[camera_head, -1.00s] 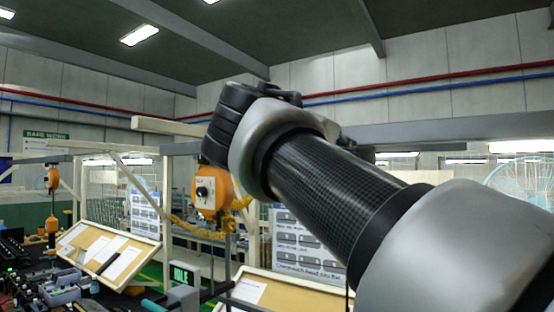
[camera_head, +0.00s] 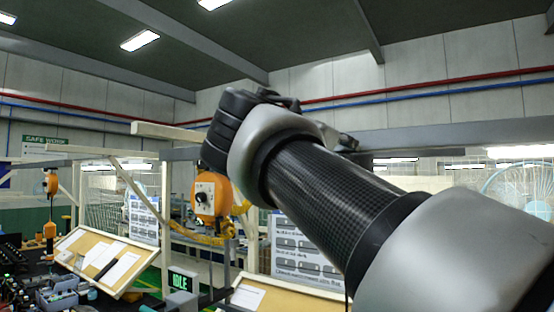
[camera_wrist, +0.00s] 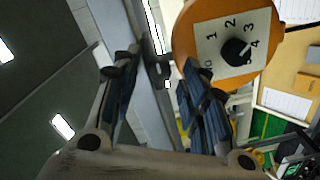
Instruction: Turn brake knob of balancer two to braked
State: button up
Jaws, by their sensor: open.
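An orange balancer (camera_head: 211,196) hangs left of my arm in the head view, with a pale face and a dark knob (camera_head: 203,194). In the wrist view the same kind of orange housing (camera_wrist: 184,35) shows a white dial plate (camera_wrist: 207,62) numbered around a black knob (camera_wrist: 237,51). My gripper (camera_wrist: 158,65) is open and empty. Its right finger is near the plate's lower left edge in the picture; the knob lies outside the jaws, to the right. Contact cannot be told. A second orange balancer (camera_head: 50,184) hangs at the far left. No label tells which is two.
A pale frame post (camera_head: 166,225) stands beside the near balancer. A yellow coiled hose (camera_head: 197,236) hangs below it. A slanted board with papers (camera_head: 105,258), an IDLE display (camera_head: 181,280) and a cluttered bench (camera_head: 62,295) lie lower left.

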jog(key=v, duration=0.7)
jog(key=shift+s, duration=0.25)
jog(key=shift+a, duration=0.15)
jog(key=s+d+f+g+y+b, duration=0.1)
jog(key=d+f+g+b, duration=0.1)
jog(key=f, duration=0.7)
jog(key=s+d+f+g+y+b, duration=0.1)
jog(key=s+d+f+y+b, duration=0.15)
jog(key=f, duration=0.65)
jog(key=s+d+f+g+y+b, duration=0.1)
jog(key=d+f+g, duration=0.15)
jog(key=f, duration=0.65)
jog(key=s+f+m+g+y+b, duration=0.1)
jog(key=s+f, duration=0.4)
jog(key=f, duration=0.6)
jog(key=s+a+f+m+g+y+b, duration=0.1)
jog(key=s+f, duration=0.5)
jog(key=f, duration=0.6)
jog(key=s+a+f+m+g+y+b, duration=0.1)
jog(key=s+f+m+g+y+b, duration=0.1)
jog(key=s+f, duration=0.4)
notch_tip(320, 180, down, 5)
jog(key=shift+f+m+y+b, duration=0.2)
jog(key=shift+m+y+b, duration=0.4)
jog(key=shift+y+b, duration=0.45)
jog(key=shift+a, duration=0.15)
